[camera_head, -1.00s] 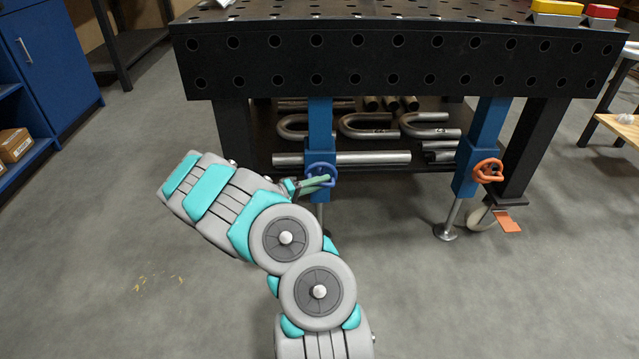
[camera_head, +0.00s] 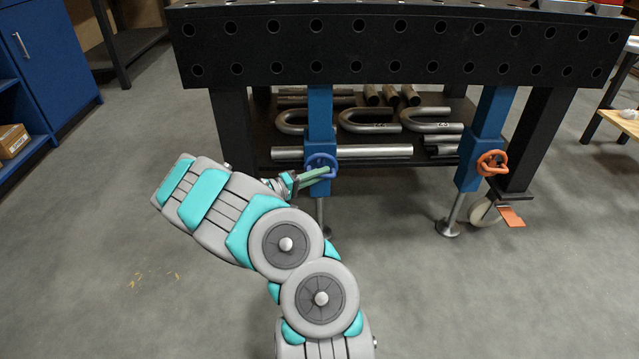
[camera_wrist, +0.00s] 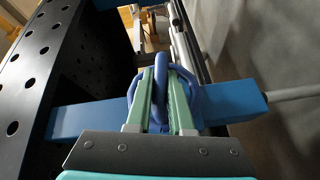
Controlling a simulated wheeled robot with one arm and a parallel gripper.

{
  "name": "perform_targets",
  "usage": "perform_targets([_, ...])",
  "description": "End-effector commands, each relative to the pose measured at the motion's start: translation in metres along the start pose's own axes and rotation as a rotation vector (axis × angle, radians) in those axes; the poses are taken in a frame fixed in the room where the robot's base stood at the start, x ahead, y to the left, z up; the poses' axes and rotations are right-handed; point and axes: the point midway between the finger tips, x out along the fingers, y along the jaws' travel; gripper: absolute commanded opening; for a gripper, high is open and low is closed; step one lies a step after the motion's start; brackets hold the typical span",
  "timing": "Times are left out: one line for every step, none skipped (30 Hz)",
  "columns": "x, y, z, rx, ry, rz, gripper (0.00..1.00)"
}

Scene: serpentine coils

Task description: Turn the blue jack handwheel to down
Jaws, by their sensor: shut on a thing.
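The blue jack handwheel (camera_head: 322,161) sits on the front of the left blue jack leg (camera_head: 320,115), under the table edge. In the wrist view the blue handwheel (camera_wrist: 161,70) shows as a looped rim with a bar running between the fingers. My gripper (camera_head: 325,172) reaches it from the lower left with its green fingers. In the wrist view my gripper (camera_wrist: 162,75) is shut on the handwheel, one finger on each side of the blue bar. Part of the wheel is hidden behind the fingers.
The black perforated table (camera_head: 400,50) spans above the jacks. An orange handwheel (camera_head: 492,163) is on the right jack leg. Bent pipes (camera_head: 370,120) and a straight pipe (camera_head: 345,153) lie on the lower shelf. A caster (camera_head: 486,211) stands at right.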

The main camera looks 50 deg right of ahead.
Motion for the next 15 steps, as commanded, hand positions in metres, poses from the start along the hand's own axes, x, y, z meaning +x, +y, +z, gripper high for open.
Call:
perform_targets([0.0006,-0.0078,0.0022,-0.007,0.002,0.011,0.00])
perform_targets([0.0006,-0.0074,0.0021,-0.011,0.003,0.018,0.00])
perform_targets([0.0004,-0.0067,0.0019,-0.016,0.005,0.026,0.00])
perform_targets([0.0003,-0.0060,0.0017,-0.019,0.007,0.031,0.00])
perform_targets([0.0002,-0.0053,0.0015,-0.022,0.008,0.035,0.00])
perform_targets([0.0000,-0.0043,0.0013,-0.026,0.009,0.040,0.00])
perform_targets([-0.0001,-0.0036,0.0011,-0.027,0.009,0.042,0.00])
perform_targets([-0.0002,-0.0030,0.0009,-0.028,0.010,0.044,0.00])
perform_targets([-0.0003,-0.0023,0.0008,-0.029,0.010,0.045,0.00])
perform_targets([-0.0003,-0.0019,0.0008,-0.029,0.010,0.045,0.00])
perform_targets([-0.0003,-0.0016,0.0007,-0.029,0.009,0.045,0.00])
perform_targets([-0.0004,-0.0014,0.0007,-0.029,0.009,0.045,0.00])
perform_targets([-0.0004,-0.0015,0.0007,-0.029,0.009,0.045,0.00])
perform_targets([-0.0004,-0.0014,0.0007,-0.029,0.009,0.045,0.00])
perform_targets([-0.0004,-0.0015,0.0008,-0.029,0.009,0.045,0.00])
